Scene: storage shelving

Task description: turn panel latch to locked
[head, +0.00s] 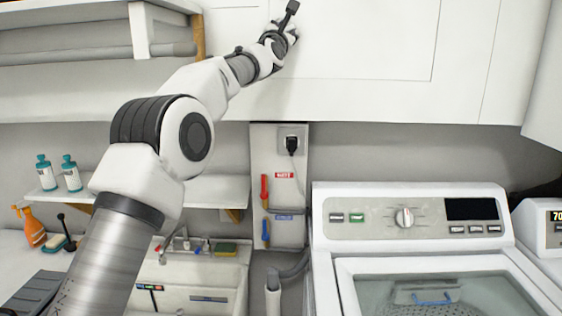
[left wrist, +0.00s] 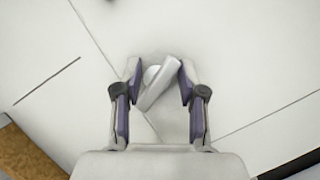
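The panel latch (left wrist: 157,86) is a pale grey bar on a round base, fixed to a white panel. In the left wrist view the bar sits tilted, its upper end leaning right. My left gripper (left wrist: 159,88) is open, with one finger on each side of the latch. The upper end of the bar is close to the right fingertip; I cannot tell whether they touch. In the head view my left gripper (head: 291,32) is at the upper white cabinet front, and the latch cannot be made out there. My right gripper is not in view.
The white cabinet front (head: 380,45) spans the top. Below are a washing machine (head: 405,222), a sink (head: 190,275), and a wall panel with red and blue valve handles (head: 265,188). A shelf (head: 215,190) and bottles (head: 44,172) are at left.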

